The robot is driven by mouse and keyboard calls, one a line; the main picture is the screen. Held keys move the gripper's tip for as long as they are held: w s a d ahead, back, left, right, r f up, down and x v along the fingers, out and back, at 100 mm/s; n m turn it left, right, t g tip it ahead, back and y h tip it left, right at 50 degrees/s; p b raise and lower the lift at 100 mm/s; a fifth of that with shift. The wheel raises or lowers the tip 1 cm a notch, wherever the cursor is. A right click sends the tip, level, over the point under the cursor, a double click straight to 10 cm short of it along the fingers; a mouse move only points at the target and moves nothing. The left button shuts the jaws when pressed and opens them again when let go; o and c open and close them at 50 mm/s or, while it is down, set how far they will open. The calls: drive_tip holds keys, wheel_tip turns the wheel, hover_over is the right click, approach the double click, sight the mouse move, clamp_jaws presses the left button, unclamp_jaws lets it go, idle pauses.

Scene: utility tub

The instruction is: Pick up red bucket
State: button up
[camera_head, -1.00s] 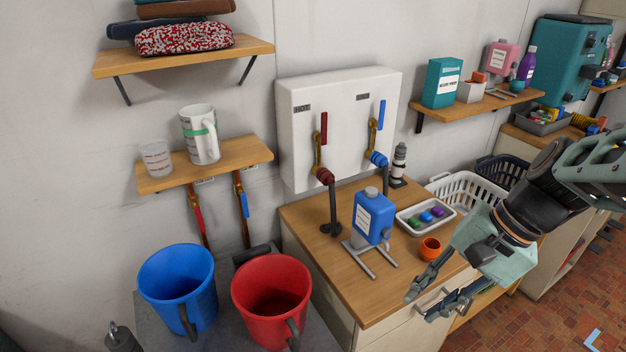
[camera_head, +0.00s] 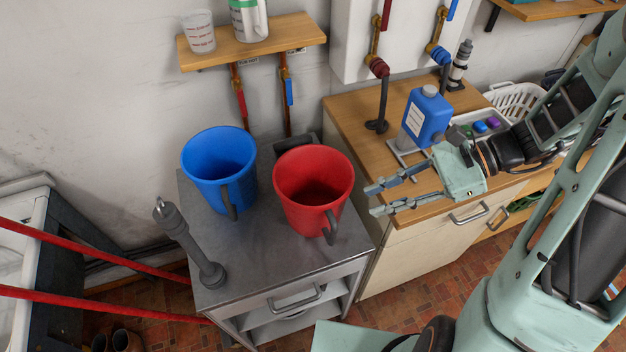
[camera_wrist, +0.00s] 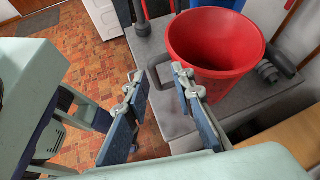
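The red bucket (camera_head: 334,207) stands upright on a grey metal cart (camera_head: 270,262), at its right side, with its dark handle facing the front. In the wrist view the red bucket (camera_wrist: 203,68) stands just beyond and to the right of the fingers. My gripper (camera_head: 370,200) is open and empty, to the right of the bucket and pointing left at it. Its two fingers (camera_wrist: 160,85) are spread and apart from the bucket. The handle is not clearly visible in the wrist view.
A blue bucket (camera_head: 207,188) stands left of the red one. A grey upright fixture (camera_head: 190,245) is at the cart's left front. A wooden counter (camera_head: 350,115) with a blue jug (camera_head: 425,117) lies to the right. Red bars (camera_head: 90,245) cross at far left.

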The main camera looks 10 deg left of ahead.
sight(313, 206)
drive_tip(key=a+f, duration=0.1)
drive_tip(key=a, duration=0.2)
drive_tip(key=a+f+m+y, duration=0.1)
drive_tip(key=a, duration=0.3)
drive_tip(key=s+a+f+y+p, duration=0.1)
drive_tip(key=a, duration=0.3)
drive_tip(key=shift+f, duration=0.4)
drive_tip(key=shift+a+f, duration=0.3)
drive_tip(key=shift+a, duration=0.25)
drive_tip(key=shift+c, duration=0.6)
clamp_jaws()
